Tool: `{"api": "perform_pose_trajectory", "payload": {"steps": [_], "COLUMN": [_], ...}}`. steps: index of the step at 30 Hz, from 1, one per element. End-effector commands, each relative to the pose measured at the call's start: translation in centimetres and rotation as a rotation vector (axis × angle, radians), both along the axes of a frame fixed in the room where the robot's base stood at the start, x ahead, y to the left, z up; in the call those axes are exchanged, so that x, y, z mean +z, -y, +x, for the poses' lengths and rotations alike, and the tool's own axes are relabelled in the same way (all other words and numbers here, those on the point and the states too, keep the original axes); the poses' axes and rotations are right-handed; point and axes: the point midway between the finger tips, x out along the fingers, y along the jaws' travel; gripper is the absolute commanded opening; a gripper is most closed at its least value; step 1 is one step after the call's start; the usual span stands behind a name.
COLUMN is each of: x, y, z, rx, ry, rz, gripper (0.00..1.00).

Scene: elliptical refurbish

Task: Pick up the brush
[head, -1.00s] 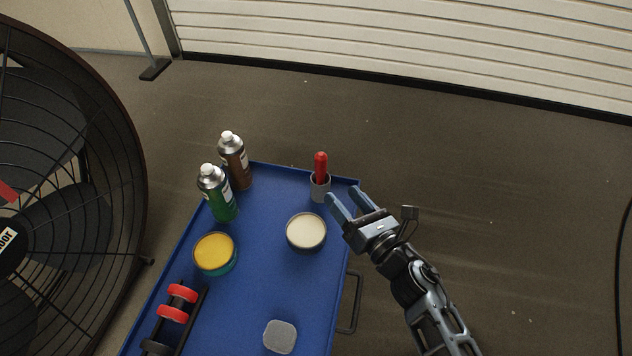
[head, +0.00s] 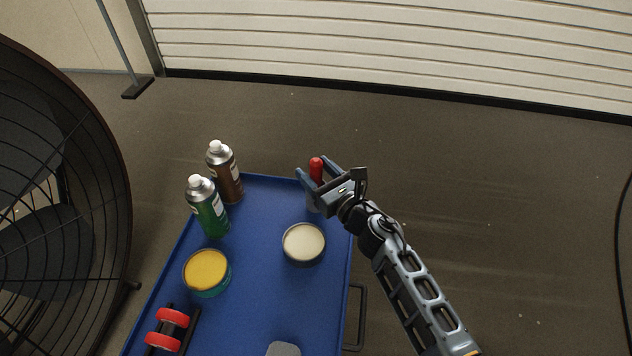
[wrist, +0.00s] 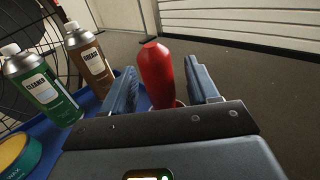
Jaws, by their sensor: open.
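The brush shows as a red handle (head: 317,169) standing upright in a small grey cup (head: 313,204) at the far right corner of the blue cart top. Its lower end is hidden in the cup. My gripper (head: 316,167) is open, with one finger on each side of the red handle. The cup is mostly hidden behind my gripper.
On the blue cart (head: 262,325) stand a green cleaner can (head: 208,209), a brown grease can (head: 226,175), a yellow-topped tin (head: 207,269) and a cream-topped tin (head: 304,243). Red rollers (head: 168,328) lie near the front. A large fan (head: 60,200) stands left.

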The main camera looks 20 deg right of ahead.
Motion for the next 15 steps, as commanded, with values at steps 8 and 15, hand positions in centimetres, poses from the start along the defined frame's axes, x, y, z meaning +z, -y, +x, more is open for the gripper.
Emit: {"api": "perform_pose_trajectory", "payload": {"steps": [8,15], "x": [-0.02,-0.01], "y": [-0.06,-0.06], "z": [0.09,0.08], "rx": [0.0,0.0], "ry": [-0.001,-0.001], "rz": [0.001,0.001], "gripper": [0.56,0.33]}}
